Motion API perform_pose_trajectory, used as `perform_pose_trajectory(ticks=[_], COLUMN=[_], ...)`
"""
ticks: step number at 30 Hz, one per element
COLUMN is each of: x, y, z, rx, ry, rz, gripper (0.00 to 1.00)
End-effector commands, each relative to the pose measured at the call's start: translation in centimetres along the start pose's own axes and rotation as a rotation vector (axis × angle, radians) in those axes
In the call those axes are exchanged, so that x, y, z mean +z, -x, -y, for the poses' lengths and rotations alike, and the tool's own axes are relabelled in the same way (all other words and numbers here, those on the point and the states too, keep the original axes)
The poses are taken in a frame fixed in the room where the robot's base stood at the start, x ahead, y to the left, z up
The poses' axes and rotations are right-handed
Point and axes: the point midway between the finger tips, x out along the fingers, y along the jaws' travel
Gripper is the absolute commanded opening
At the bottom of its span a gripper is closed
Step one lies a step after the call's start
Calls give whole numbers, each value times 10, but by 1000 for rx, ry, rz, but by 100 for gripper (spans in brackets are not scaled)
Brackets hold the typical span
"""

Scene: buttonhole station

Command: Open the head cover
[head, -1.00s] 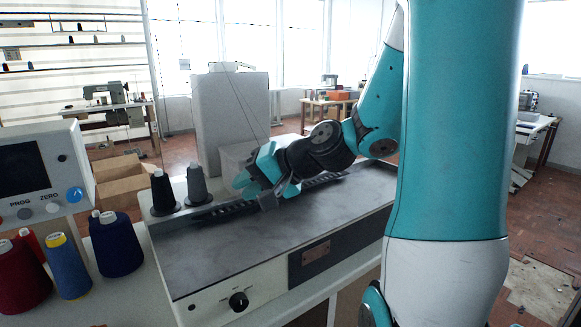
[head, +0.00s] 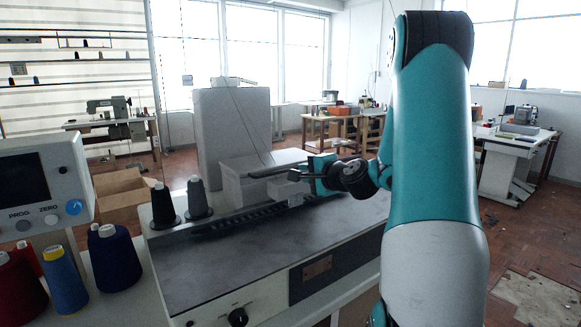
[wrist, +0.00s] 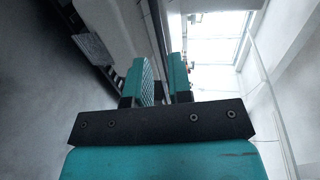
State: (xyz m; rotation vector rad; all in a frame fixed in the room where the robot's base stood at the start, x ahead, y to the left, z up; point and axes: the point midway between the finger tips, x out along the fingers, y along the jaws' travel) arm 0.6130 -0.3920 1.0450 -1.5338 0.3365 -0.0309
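In the head view the pale machine head has a tall block and a lower box-shaped cover (head: 262,184) in front of it. The cover appears closed. A dark bar (head: 275,171) runs along the cover's upper front, towards my gripper. My gripper (head: 308,176) is at the right end of the cover, above the bed. The wrist view shows its two teal fingers (wrist: 162,82) apart, with a narrow gap. A dark strip (wrist: 157,35) runs behind that gap; I cannot tell whether the fingers touch it or the bar.
Two dark thread cones (head: 199,198) stand on the machine's left end. A control panel (head: 40,185) and coloured cones (head: 113,258) are at the left. The grey machine bed (head: 250,250) is clear in front. A slotted dark rail (head: 245,220) crosses it.

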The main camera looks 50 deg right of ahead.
Motion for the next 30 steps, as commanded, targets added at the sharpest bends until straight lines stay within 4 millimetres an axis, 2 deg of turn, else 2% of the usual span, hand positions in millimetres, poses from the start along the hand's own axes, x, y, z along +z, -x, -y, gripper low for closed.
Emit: perform_pose_trajectory(ticks=[1,6,12,23,26,30], x=[2,2,0,0,0,0], y=[-12,-46,-69,-75,-75,-74], z=[2,2,1,0,0,0], rx=[0,0,0,0,0,0], ry=[0,2,1,0,1,1], rz=[5,4,1,0,0,0], gripper=[19,19,19,19,1,0])
